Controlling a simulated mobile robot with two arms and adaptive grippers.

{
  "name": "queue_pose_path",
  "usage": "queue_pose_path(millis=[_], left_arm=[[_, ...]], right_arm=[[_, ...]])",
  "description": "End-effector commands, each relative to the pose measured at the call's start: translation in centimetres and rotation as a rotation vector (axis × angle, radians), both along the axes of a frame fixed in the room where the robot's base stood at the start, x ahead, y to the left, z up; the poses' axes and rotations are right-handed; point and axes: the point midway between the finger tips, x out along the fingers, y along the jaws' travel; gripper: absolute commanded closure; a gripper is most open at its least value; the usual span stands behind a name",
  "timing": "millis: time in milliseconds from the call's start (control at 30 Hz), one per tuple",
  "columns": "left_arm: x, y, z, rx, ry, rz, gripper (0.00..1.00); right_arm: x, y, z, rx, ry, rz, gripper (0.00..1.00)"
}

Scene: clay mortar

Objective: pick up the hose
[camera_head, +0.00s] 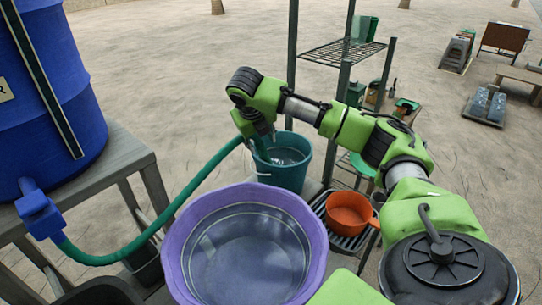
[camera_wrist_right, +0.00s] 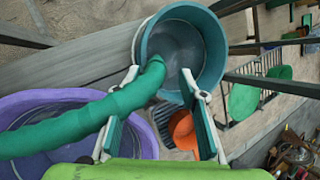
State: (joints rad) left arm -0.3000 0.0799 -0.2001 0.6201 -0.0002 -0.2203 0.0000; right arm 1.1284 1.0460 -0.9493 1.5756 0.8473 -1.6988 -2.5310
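The green hose (camera_head: 165,215) runs from the tap (camera_head: 40,212) of the blue barrel (camera_head: 50,95) up to the right, its far end beside my right gripper (camera_head: 262,138). In the right wrist view the hose (camera_wrist_right: 75,125) crosses from the left, overlaps the left finger, and its end lies between the fingertips (camera_wrist_right: 162,82), in front of the teal bucket (camera_wrist_right: 180,45). The two fingers are spread apart, with a gap between the hose and the right finger. My left gripper is in neither view.
A purple basin (camera_head: 175,232) stands below the hose. The teal bucket (camera_head: 284,172) stands behind it, under my right gripper. An orange pot (camera_head: 348,212) sits on the low rack at right. A metal shelf (camera_head: 340,50) rises behind my right arm.

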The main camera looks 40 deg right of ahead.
Motion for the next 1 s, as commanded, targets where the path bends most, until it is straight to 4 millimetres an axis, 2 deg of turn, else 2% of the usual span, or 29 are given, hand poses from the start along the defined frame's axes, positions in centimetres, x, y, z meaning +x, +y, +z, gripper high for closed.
queue_pose_path(millis=[333, 633, 667, 700, 800, 1000], left_arm=[[0.0, 0.0, 0.5, 0.0, 0.0, 0.0, 1.0], [0.0, 0.0, 0.5, 0.0, -0.001, 0.0, 1.0], [0.0, -0.1, 0.5, -0.001, -0.001, 0.0, 1.0], [0.0, 0.0, 0.5, -0.001, -0.001, 0.0, 1.0], [0.1, -0.1, 0.5, 0.0, -0.001, 0.0, 1.0], [0.1, -0.1, 0.5, -0.001, -0.001, 0.0, 1.0]], right_arm=[[2.0, -1.4, -3.9, 0.0, 0.003, 0.0, 0.61], [2.2, -1.6, -4.5, 0.0, 0.0, 0.001, 0.61], [2.2, -1.6, -4.4, 0.0, 0.0, 0.001, 0.66], [2.2, -1.6, -4.4, 0.0, 0.0, 0.001, 0.77], [2.2, -1.6, -4.4, 0.001, 0.0, 0.001, 0.98], [2.2, -1.6, -4.4, 0.0, -0.001, 0.002, 0.98]])
